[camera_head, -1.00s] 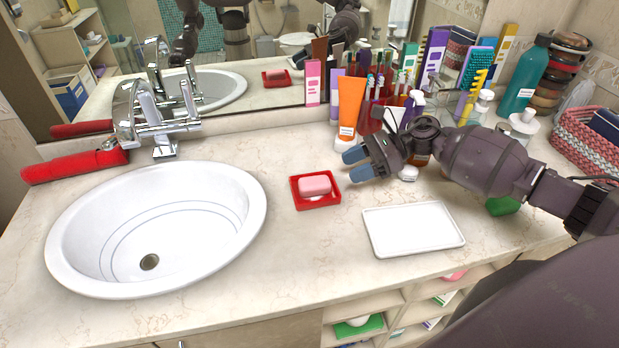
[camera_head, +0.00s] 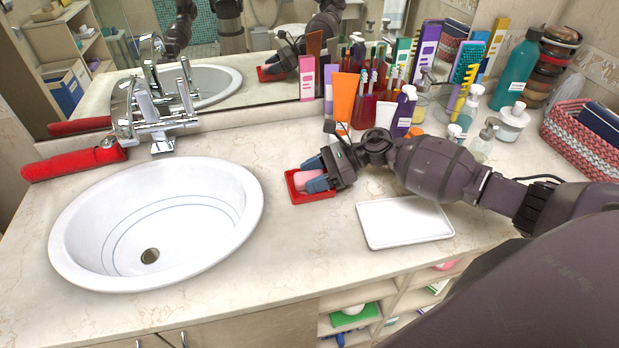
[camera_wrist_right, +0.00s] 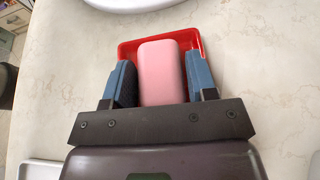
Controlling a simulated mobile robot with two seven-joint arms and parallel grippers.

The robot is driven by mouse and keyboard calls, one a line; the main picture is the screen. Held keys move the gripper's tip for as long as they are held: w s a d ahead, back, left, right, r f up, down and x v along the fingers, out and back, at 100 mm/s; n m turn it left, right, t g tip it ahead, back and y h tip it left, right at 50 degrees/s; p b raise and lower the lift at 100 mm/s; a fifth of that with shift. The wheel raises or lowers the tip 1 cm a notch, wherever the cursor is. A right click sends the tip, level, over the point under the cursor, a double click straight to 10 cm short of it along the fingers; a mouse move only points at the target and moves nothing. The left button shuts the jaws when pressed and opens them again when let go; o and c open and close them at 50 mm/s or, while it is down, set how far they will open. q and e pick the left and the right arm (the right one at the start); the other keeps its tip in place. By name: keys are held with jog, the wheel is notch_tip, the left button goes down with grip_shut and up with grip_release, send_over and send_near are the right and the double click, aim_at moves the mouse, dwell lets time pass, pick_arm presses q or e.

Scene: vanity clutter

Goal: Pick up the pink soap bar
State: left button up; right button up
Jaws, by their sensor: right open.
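The pink soap bar (camera_head: 299,177) sits in a small red soap dish (camera_head: 312,197) on the counter, right of the sink. It also shows in the right wrist view (camera_wrist_right: 162,72), lying lengthwise between my right gripper's blue fingertips. My right gripper (camera_head: 315,174) is open and low over the dish, with one finger on each side of the soap. In the right wrist view the right gripper (camera_wrist_right: 162,82) shows a narrow gap between the soap and each finger. The soap's near end is hidden by the gripper in the head view. My left gripper is not in view.
A white tray (camera_head: 405,238) lies just right of the dish, under my right arm. The sink (camera_head: 95,225) is to the left. An orange tube (camera_head: 344,97), brush cups and bottles crowd the back right. The counter front between sink and tray is clear.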

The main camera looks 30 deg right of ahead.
jog(key=c, duration=0.6)
